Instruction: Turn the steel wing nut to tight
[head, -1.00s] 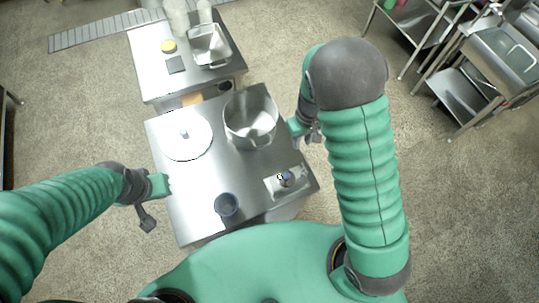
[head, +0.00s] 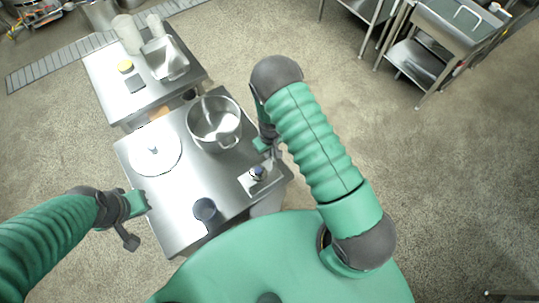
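A small dark fitting with a pale top (head: 258,172) stands on a light square plate (head: 249,187) at the right front corner of the steel table. It is where a wing nut could be, but it is too small to make out wings or how far it is turned. My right gripper (head: 273,155) is just behind the plate at the table's right edge, apart from the fitting as far as I can see. Its fingers are small and partly hidden by my arm. My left gripper (head: 133,222) hangs by the table's left edge, far from the fitting; its finger gap is unclear.
The steel table (head: 178,212) also holds a large open pot (head: 214,120), a round white lid or disc (head: 154,150) and a dark blue cup (head: 206,210). A second table (head: 110,95) with containers stands behind. The table middle is clear.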

